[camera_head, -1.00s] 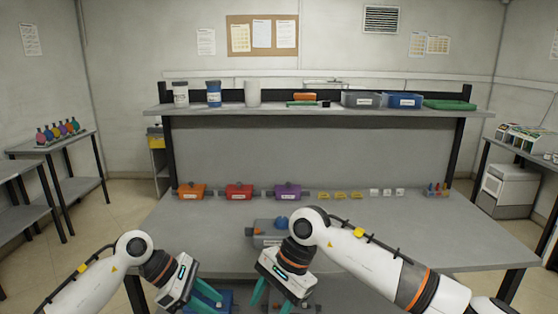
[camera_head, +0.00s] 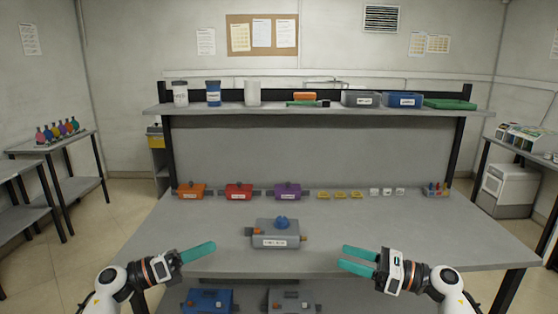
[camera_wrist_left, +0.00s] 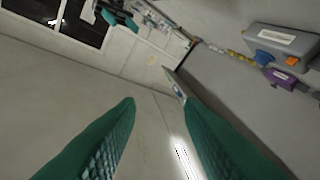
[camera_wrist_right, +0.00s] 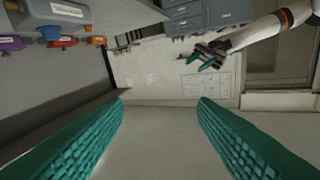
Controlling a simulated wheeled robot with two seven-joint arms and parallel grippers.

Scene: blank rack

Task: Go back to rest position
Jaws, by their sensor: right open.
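My left gripper (camera_head: 212,247) is at the lower left in the head view, level with the front of the bench, its teal fingers pointing right. The left wrist view shows its fingers apart with nothing between them (camera_wrist_left: 160,102). My right gripper (camera_head: 346,256) is at the lower right in the head view, its teal fingers pointing left. The right wrist view shows its fingers (camera_wrist_right: 160,102) wide apart and empty. Both grippers are clear of the grey box (camera_head: 262,237), which has a blue knob on top and sits on the bench between and behind them.
Orange (camera_head: 191,191), red (camera_head: 239,191) and purple (camera_head: 287,191) boxes line the back of the bench (camera_head: 380,225). Small yellow and white items sit to their right. A blue box (camera_head: 208,301) and a grey box (camera_head: 291,301) are below the bench top. The bench's middle right is clear.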

